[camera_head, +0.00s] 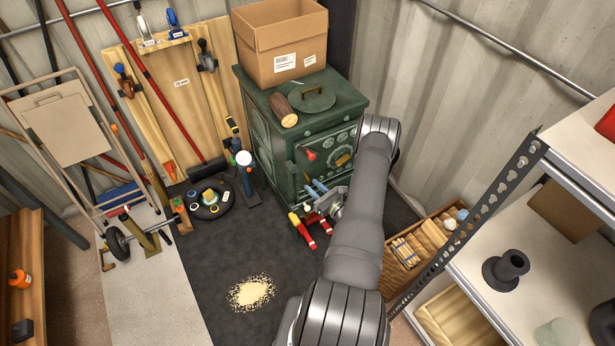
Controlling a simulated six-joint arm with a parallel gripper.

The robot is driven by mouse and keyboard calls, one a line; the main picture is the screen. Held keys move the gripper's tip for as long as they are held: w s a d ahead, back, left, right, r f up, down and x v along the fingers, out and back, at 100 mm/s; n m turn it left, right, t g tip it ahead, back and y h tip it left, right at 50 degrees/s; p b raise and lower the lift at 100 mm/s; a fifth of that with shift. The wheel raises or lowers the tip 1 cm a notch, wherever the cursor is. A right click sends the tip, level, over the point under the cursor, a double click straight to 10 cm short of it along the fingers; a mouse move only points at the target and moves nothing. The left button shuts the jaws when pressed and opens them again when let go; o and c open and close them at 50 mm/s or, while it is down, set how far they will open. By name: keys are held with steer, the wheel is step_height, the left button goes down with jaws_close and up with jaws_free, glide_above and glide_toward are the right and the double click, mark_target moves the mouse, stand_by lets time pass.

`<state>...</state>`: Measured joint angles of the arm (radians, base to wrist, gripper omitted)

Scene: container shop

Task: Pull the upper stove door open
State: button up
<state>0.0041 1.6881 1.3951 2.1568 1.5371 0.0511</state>
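The green stove (272,150) stands against the back wall, its front facing right and toward me. The upper stove door (335,152) is on that front and looks closed. My gripper (317,190) is low in front of the stove, below and apart from the red handle. My forearm hides the right part of the stove front.
A cardboard box (262,41) and a log (284,111) sit on the stove top. A wooden crate (418,242) and metal shelf (490,190) stand right. Dark floor (225,265) is mostly clear around scattered pellets (251,293).

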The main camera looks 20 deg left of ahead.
steer(key=v, duration=1.5)
steer(key=m+t, duration=0.2)
steer(key=t, duration=0.3)
glide_toward(299, 163)
steer(key=x, duration=0.2)
steer(key=shift+w+a+r, duration=0.15)
steer(key=shift+w+r, duration=0.05)
steer(key=shift+w+a+r, duration=0.2)
steer(key=shift+w+a, duration=0.25)
steer(key=shift+w, duration=0.05)
steer(key=s+d+f+g, duration=0.2)
steer(key=s+d+f, duration=0.1)
steer(key=d, duration=0.3)
steer(key=s+d+f+n+g, duration=0.1)
steer(key=s+d+f+g, duration=0.1)
steer(key=d, duration=0.5)
steer(key=shift+s+f+n, duration=0.3)
steer(key=shift+s+f, duration=0.15)
steer(key=shift+s, duration=0.4)
